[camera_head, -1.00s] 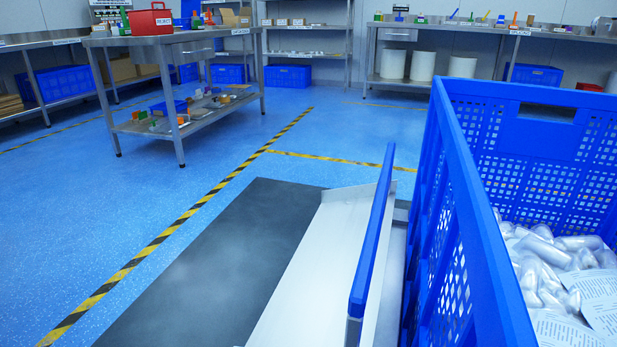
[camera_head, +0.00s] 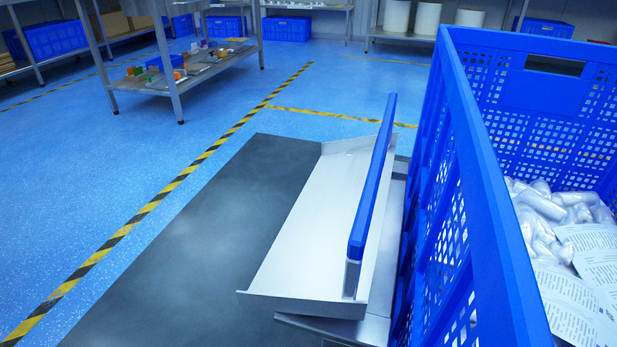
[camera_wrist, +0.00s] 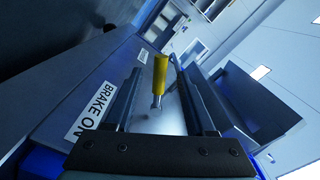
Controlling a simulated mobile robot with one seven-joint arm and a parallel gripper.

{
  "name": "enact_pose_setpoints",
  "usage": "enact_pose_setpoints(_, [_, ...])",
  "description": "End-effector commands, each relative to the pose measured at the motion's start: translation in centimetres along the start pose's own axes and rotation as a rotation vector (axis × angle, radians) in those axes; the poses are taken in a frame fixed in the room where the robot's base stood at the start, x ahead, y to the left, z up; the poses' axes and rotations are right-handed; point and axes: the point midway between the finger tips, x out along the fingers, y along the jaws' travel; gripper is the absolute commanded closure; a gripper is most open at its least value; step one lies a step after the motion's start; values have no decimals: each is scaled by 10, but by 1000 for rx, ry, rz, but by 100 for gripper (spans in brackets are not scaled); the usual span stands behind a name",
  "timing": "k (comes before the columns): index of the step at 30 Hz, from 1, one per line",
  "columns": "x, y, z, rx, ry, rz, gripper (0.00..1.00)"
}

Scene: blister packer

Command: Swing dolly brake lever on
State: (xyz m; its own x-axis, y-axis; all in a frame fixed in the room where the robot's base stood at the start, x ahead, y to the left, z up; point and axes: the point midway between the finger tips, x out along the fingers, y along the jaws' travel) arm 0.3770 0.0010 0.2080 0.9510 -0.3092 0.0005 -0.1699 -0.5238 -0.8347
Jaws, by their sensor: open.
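In the wrist view, a lever with a yellow grip (camera_wrist: 160,72) and a metal stem stands out from a grey panel (camera_wrist: 70,75). A white label reading "BRAKE ON" (camera_wrist: 90,105) is on the panel to the left of the lever. A second, smaller label (camera_wrist: 117,57) lies farther up, too small to read. My gripper (camera_wrist: 160,80) is open, with one finger on each side of the lever in the picture. I cannot tell how far the fingertips are from it in depth. The head view shows neither lever nor gripper.
In the head view, a tall blue crate (camera_head: 480,160) with bagged white items stands close on the right. Beside it are a metal tray (camera_head: 300,230) and a blue bar (camera_head: 374,185). A steel table (camera_head: 150,90) stands at back left. The blue floor (camera_head: 110,165) is clear.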

Motion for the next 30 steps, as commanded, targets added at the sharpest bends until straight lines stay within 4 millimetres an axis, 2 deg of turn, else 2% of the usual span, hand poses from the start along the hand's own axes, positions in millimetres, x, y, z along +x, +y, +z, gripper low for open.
enact_pose_setpoints(24, [-66, 0, 0, 0, -2, 1, 45])
enact_pose_setpoints(30, [-71, 0, 0, 1, -1, -1, 45])
